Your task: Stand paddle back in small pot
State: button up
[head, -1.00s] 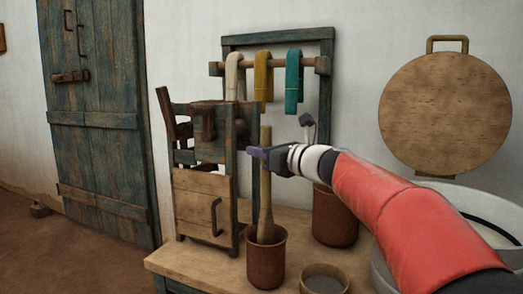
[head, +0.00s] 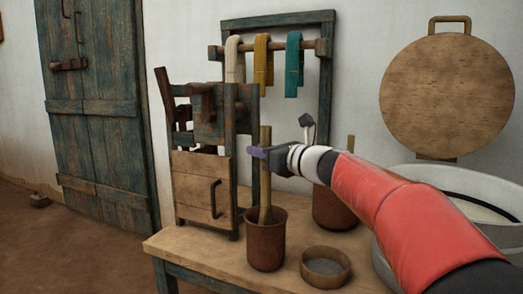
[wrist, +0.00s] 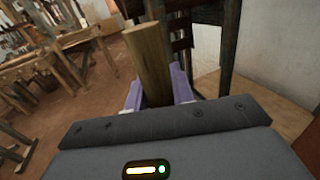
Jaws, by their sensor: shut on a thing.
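The wooden paddle (head: 265,185) stands nearly upright, its lower end inside the mouth of a small brown pot (head: 265,246) at the table's front. The pot wall hides the paddle's bottom, so I cannot tell whether it touches the pot floor. My gripper (head: 258,153) is shut on the paddle's shaft near its top, above the pot. In the wrist view, the paddle's top end (wrist: 147,55) sticks up between the purple fingers (wrist: 158,93).
A low round bowl (head: 325,268) of grey stuff sits right of the pot. A larger brown pot (head: 334,210) stands behind. A wooden loom-like frame (head: 203,178) is close on the left. Coloured hanks (head: 263,60) hang from a rack. A pale basin (head: 450,178) is at right.

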jog(key=o, duration=1.1)
jog(key=shift+c, duration=0.2)
jog(key=shift+d, duration=0.1)
